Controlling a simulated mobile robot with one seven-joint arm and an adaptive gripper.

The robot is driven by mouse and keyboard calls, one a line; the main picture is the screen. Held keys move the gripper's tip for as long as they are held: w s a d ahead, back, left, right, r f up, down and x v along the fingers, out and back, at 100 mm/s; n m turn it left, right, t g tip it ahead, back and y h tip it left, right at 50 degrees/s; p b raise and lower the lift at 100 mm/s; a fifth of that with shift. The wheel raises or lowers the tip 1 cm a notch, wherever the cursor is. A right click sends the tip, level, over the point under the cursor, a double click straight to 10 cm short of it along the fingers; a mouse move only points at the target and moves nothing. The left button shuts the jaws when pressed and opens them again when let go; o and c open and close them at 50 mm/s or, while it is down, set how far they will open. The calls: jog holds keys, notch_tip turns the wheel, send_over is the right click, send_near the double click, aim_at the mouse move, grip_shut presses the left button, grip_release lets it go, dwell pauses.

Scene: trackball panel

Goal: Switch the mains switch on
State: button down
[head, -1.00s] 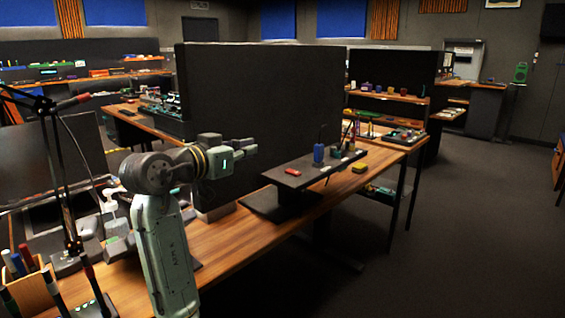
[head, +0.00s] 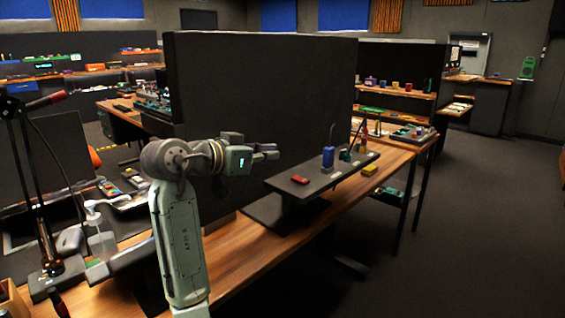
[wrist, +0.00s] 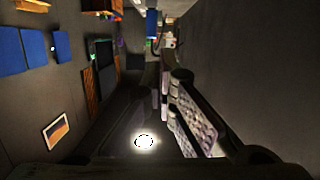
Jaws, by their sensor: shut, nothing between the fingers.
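I cannot make out a mains switch or a trackball panel in either view. My gripper (head: 268,151) is shut and empty. It points right, in the air in front of a tall dark partition (head: 300,90) and above the wooden bench (head: 225,262). In the wrist view the fingers of my gripper (wrist: 172,85) show right of centre, with nothing between them. A raised dark shelf (head: 300,183) stands on the bench, right of and below my gripper. It carries a small red block (head: 299,180), a blue block (head: 328,157) and small tools.
A lamp arm (head: 25,190) and a pump bottle (head: 100,228) stand on the left, near a dark monitor. A yellow block (head: 369,170) lies at the bench's right end. Open dark floor (head: 480,230) lies to the right.

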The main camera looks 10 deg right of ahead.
jog(key=p, duration=0.2)
send_over(300, 180)
jog(key=a, duration=0.2)
jog(key=shift+f, duration=0.95)
jog(key=f, duration=0.3)
jog(key=shift+w+d+f, duration=0.15)
jog(key=shift+w+d, duration=0.05)
jog(key=shift+d, duration=0.05)
jog(key=shift+f, duration=0.55)
jog(key=shift+p, duration=0.3)
